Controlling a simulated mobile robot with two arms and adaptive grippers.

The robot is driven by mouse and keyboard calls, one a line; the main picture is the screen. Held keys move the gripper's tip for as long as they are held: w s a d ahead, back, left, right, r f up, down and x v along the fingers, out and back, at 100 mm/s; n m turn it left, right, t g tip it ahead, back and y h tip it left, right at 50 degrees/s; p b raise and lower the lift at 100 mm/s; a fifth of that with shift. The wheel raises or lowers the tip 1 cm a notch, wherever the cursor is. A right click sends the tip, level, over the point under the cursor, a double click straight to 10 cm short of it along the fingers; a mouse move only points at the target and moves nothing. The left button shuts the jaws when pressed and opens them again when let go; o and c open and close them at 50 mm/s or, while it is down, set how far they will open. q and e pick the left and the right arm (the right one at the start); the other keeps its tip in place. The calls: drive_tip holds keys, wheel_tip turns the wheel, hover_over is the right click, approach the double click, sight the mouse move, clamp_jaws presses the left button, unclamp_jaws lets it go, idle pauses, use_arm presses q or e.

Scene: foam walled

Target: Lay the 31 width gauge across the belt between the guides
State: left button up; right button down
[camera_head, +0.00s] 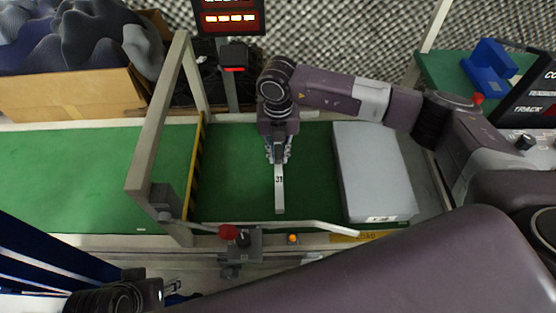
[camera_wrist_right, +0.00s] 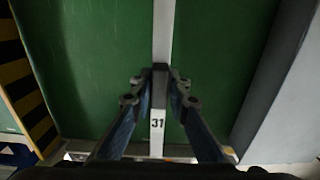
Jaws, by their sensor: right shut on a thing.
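The 31 width gauge (camera_head: 279,197) is a pale narrow bar with a black "31" label. My right gripper (camera_head: 278,157) is shut on it near its far part, from above. In the right wrist view the gauge (camera_wrist_right: 163,35) runs between the fingers (camera_wrist_right: 160,85). The bar points across the green belt (camera_head: 230,170), its near end just short of the pale near guide (camera_head: 290,224). The far guide (camera_head: 310,115) is partly hidden by my arm. Whether the bar touches the belt is unclear. My left gripper (camera_head: 172,288) shows only partly at the lower left.
A grey box (camera_head: 372,170) lies on the belt to the right. A pale gate frame (camera_head: 155,125) and a yellow-black striped edge (camera_head: 196,165) stand to the left. A red-knobbed lever (camera_head: 228,232) is at the near edge. A blue holder (camera_head: 488,68) sits far right.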

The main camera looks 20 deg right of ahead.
sight(278, 160)
drive_tip(key=shift+f, duration=1.55)
drive_tip(key=shift+f, duration=0.15)
drive_tip(key=c, duration=1.8)
unclamp_jaws()
drive_tip(key=shift+c, duration=0.2)
